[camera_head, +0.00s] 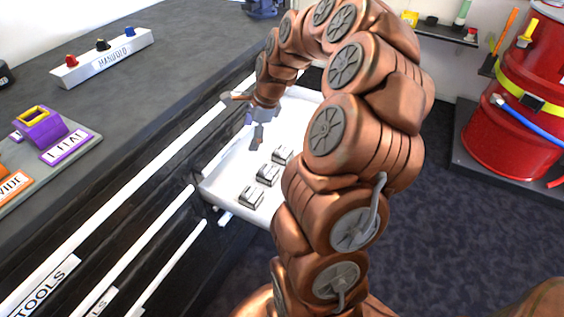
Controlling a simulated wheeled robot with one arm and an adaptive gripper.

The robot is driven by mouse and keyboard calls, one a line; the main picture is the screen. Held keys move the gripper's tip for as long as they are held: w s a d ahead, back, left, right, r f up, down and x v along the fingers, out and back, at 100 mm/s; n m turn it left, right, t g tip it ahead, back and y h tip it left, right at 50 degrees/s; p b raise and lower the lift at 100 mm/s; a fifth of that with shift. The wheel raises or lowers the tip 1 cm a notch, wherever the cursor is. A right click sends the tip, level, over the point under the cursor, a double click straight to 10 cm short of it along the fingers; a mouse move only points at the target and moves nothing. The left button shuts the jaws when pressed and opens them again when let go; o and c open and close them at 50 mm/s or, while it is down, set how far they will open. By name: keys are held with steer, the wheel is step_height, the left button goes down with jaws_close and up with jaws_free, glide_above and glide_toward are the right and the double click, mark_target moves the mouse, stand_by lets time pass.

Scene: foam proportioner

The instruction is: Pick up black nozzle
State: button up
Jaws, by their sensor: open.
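My gripper (244,117) is open and empty, over the back part of an open white drawer (230,192). No black nozzle can be identified for certain. A small dark piece with a tan base (103,45) sits in the middle of the white manifold block (105,58), between a red piece (71,61) and a blue piece (130,32). A dark object (4,75) is cut off at the left edge. A small black item (431,20) is on the back shelf. My gripper is apart from all of these. My arm hides part of the drawer.
Several metallic blocks (267,174) lie in the drawer. A purple block with a yellow frame (40,128) stands on a grey tray (80,150) on the dark countertop (150,95). A red drum (510,110) stands at right. The countertop between manifold and drawer is clear.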

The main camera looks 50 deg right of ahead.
mark_target(283, 149)
steer(key=s+d+f+m+t+h+b, duration=0.1)
steer(key=s+d+f+m+b, duration=0.15)
steer(key=d+f+m, duration=0.8)
steer(key=shift+w+d+f+n+b, duration=0.3)
steer(key=shift+w+d+f, duration=0.35)
steer(key=shift+f, duration=0.55)
steer(key=shift+w+d+f+n+b, duration=0.2)
steer(key=shift+w+d+f+n, duration=0.25)
steer(key=shift+w+f, duration=0.6)
steer(key=shift+w+d+f+n+b, duration=0.3)
steer(key=shift+w+d+f, duration=0.2)
steer(key=shift+f, duration=0.9)
steer(key=shift+d, duration=0.1)
steer(key=c, duration=1.3)
steer(key=shift+r, duration=0.15)
